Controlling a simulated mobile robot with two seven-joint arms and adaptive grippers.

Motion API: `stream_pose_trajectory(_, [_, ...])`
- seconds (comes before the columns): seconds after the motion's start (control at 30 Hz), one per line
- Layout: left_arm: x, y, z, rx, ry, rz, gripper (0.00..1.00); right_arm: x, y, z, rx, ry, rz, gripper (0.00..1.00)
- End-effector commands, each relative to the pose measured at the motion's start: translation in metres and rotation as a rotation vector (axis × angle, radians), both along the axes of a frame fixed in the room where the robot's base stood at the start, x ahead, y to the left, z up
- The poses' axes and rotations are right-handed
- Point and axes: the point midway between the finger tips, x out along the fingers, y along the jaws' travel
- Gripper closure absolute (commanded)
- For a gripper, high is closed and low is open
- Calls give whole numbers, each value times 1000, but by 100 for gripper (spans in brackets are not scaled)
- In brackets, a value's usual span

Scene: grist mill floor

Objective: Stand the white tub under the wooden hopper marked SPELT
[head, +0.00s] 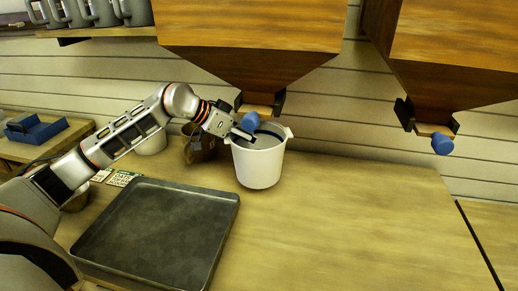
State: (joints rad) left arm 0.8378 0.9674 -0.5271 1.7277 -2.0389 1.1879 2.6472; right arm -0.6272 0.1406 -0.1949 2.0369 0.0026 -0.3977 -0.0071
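The white tub (258,170) stands upright on the wooden counter, below the spout of the left wooden hopper (250,65). My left gripper (244,133) is at the tub's left rim, with a finger reaching over into its mouth. Whether the fingers are closed on the rim is too small to tell. A second wooden hopper (455,60) hangs to the right, with clear counter below it. No SPELT mark shows on the visible part of either hopper. My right gripper is out of view.
A dark metal tray (160,232) lies left of the tub. Behind my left arm are a brown pail (199,145), a pale container (152,143) and printed cards (122,179). Blue knobs (441,144) project from the hopper spouts. The counter right of the tub is free.

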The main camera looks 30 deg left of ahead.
Motion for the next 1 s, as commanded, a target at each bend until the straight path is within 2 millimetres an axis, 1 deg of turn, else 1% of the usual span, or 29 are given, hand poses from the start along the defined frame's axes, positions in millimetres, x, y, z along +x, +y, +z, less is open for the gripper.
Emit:
stream_pose_trajectory(0.03, [12, 2, 0, -4, -2, 2, 100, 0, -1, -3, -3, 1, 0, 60])
stream_pose_trajectory(0.1, [24, 5, -1, -4, 0, 1, 100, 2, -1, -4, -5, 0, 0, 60])
stream_pose_trajectory(0.27, [47, 12, -1, -3, 1, 0, 100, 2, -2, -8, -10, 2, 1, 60])
stream_pose_trajectory(0.37, [46, 12, -16, -1, 5, 0, 100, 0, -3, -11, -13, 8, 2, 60])
stream_pose_trajectory(0.57, [46, 12, -24, -1, 1, 0, 100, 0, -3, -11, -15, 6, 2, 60])
stream_pose_trajectory(0.63, [46, 12, -31, -1, 2, 0, 100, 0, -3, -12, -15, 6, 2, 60])
stream_pose_trajectory(0.8, [45, 12, -61, -1, 7, -1, 100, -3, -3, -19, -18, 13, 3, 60])
stream_pose_trajectory(0.87, [45, 12, -70, 0, 6, 0, 100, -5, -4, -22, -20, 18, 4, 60])
stream_pose_trajectory(0.9, [48, 12, -74, -2, 5, 0, 100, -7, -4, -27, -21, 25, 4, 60])
stream_pose_trajectory(1.0, [50, 13, -72, -1, 1, 0, 100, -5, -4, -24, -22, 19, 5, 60])
